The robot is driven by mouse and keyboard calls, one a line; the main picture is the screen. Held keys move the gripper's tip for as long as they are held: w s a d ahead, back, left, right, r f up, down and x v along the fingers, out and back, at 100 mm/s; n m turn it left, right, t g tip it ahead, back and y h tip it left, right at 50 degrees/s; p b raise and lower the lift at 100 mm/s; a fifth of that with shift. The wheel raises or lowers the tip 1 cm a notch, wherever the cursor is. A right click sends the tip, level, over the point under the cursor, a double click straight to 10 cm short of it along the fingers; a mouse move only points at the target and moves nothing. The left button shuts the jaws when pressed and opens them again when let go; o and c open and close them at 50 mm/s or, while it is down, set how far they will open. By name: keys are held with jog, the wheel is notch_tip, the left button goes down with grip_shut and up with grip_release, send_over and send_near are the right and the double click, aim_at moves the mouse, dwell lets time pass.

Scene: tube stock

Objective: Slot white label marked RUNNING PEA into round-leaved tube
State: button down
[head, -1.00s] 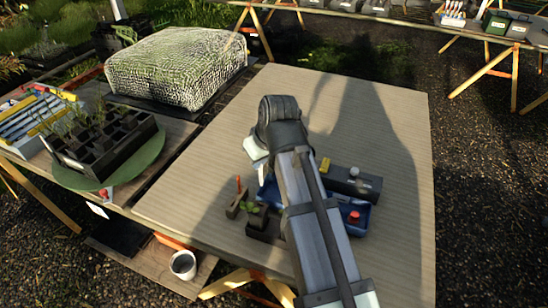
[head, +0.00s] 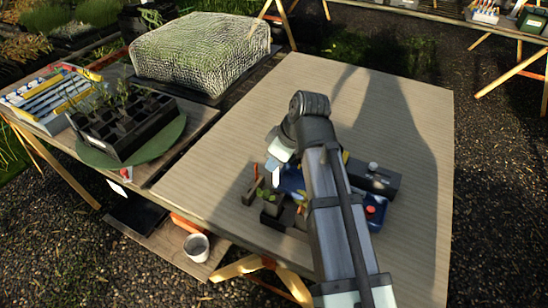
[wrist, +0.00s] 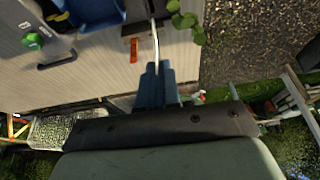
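My gripper (wrist: 158,84) is shut on a thin white label (wrist: 155,42), which shows nearly edge-on between the fingers in the wrist view. In the head view the label (head: 276,178) hangs below the gripper, just above or behind the round-leaved seedling (head: 269,195). No writing on it is readable. The seedling's leaves (wrist: 188,24) show right of the label's far end in the wrist view. Its dark tube (head: 272,214) stands near the table's front left edge. I cannot tell whether the label touches the tube; the tube's opening is hidden.
A tube with an orange marker (head: 257,172) stands left of the seedling. A blue tray (head: 291,180) lies partly behind my arm, with a dark box (head: 376,180) to its right. A dark cell tray (head: 123,122) stands on the left table. The wooden table's (head: 330,75) back is clear.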

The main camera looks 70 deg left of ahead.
aim_at(275, 180)
jog(key=shift+f, duration=0.5)
jog(key=shift+f, duration=0.4)
jog(key=shift+f, duration=2.4)
jog(key=shift+f, duration=0.45)
jog(key=c, duration=1.8)
grip_release()
jog(key=o, duration=0.5)
jog(key=v, duration=1.4)
